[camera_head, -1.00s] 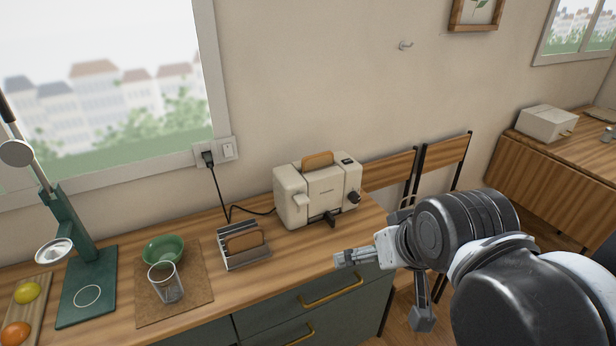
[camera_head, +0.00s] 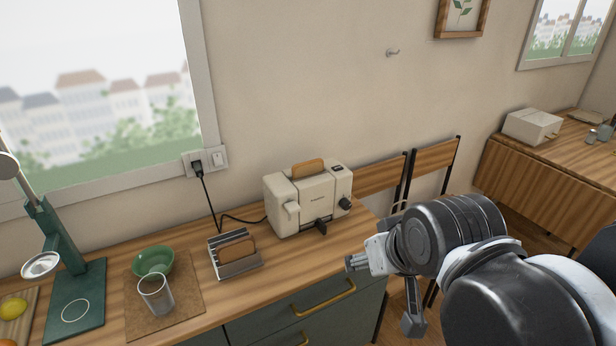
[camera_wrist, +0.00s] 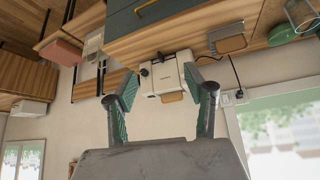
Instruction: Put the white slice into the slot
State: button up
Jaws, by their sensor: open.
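The cream toaster (camera_head: 312,205) stands at the back right of the wooden counter. A brown-topped slice (camera_head: 309,168) sticks up out of its top. I see no plainly white slice; both look tan or brown. My gripper (camera_head: 352,264) is over the counter's front right edge, in front of the toaster and apart from it. In the upside-down wrist view my gripper (camera_wrist: 161,77) is open and empty, with the toaster (camera_wrist: 168,70) beyond the fingers and the rack (camera_wrist: 229,44) to the right.
A green bowl (camera_head: 153,261) and a glass (camera_head: 156,294) stand on a brown mat left of the rack. A cord runs from the wall socket (camera_head: 197,166) behind the toaster. Chairs (camera_head: 434,157) stand right of the counter. Counter in front of the toaster is clear.

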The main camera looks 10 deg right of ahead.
jog(key=shift+c, duration=1.3)
jog(key=w+r+m+g+p, duration=0.15)
jog(key=w+r+m, duration=0.25)
jog(key=w+r, duration=0.6)
jog(key=w+r+m+g, duration=0.2)
jog(key=w+r+m, duration=0.1)
jog(key=w, duration=1.2)
jog(key=m+g+p, duration=0.2)
jog(key=m+g, duration=0.2)
jog(key=m, duration=0.4)
send_over(308, 162)
notch_tip(308, 162, down, 9)
notch_tip(308, 162, down, 13)
jog(key=shift+f+p, duration=0.2)
jog(key=shift+p, duration=0.7)
grip_shut()
